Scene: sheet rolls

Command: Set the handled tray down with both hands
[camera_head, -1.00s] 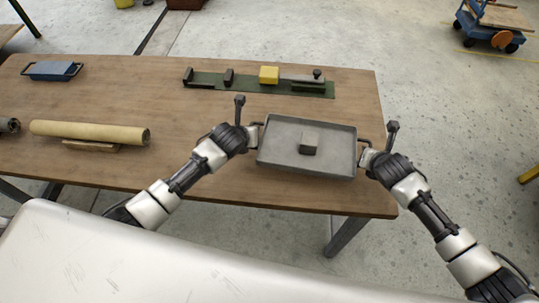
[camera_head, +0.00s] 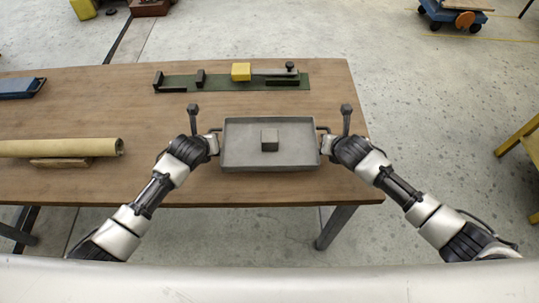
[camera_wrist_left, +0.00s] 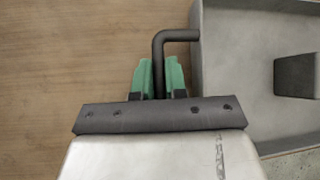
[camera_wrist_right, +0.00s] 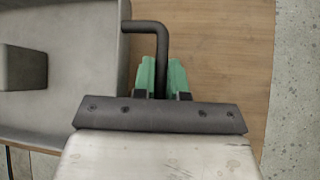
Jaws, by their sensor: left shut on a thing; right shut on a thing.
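A grey rectangular tray (camera_head: 240,150) with dark bar handles at both ends is over the right front part of the wooden table. A small grey block (camera_head: 270,140) lies in its middle. My left gripper (camera_head: 214,143) is shut on the left handle, its green fingers on either side of the bar in the left wrist view (camera_wrist_left: 160,75). My right gripper (camera_head: 325,144) is shut on the right handle, likewise in the right wrist view (camera_wrist_right: 162,75). The tray looks about level. I cannot tell whether its underside touches the table.
The wooden table (camera_head: 120,95) holds a green fixture (camera_head: 220,82) with a yellow block (camera_head: 241,71) behind the tray. A tan roll (camera_head: 60,148) rests on a wooden support at left, with a blue tray (camera_head: 18,87) behind it.

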